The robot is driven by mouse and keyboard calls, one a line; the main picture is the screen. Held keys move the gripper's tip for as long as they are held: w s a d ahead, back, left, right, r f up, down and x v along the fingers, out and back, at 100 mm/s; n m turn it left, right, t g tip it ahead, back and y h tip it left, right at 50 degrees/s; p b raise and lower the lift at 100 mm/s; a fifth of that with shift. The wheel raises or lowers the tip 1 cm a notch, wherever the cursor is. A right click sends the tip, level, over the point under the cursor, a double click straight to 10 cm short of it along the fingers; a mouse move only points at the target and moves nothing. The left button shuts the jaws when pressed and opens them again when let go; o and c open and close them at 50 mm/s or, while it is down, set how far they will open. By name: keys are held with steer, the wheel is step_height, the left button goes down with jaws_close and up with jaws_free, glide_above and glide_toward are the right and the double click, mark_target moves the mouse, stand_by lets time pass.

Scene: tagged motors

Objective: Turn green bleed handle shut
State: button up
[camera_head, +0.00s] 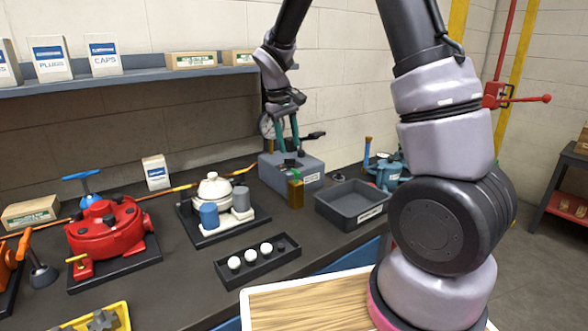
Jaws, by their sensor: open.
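My gripper (287,146) is open, with two teal fingers pointing down over a grey box-shaped unit (310,165) at the back of the bench. A small dark green part (292,164), which looks like the green bleed handle, sits on top of this unit just below the fingertips. I cannot tell whether the fingers touch it or stand on either side of it. A brass block (295,193) is at the unit's front. A round gauge (265,125) and a black lever (314,135) show beside the fingers, partly hidden by them.
A dark grey tray (345,222) lies right of the unit, with a teal pump (388,172) behind it. A white device (213,190), a red round housing (105,226) and a black holder with white balls (225,272) stand left and in front. A shelf (140,77) runs above.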

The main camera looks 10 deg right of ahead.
mark_target(294, 171)
steer(key=f, duration=0.3)
steer(key=d+f, duration=0.1)
steer(key=f, duration=0.5)
steer(key=shift+w+d+f, duration=0.15)
steer(key=shift+w+d, duration=0.2)
steer(key=shift+d, duration=0.05)
jaws_close()
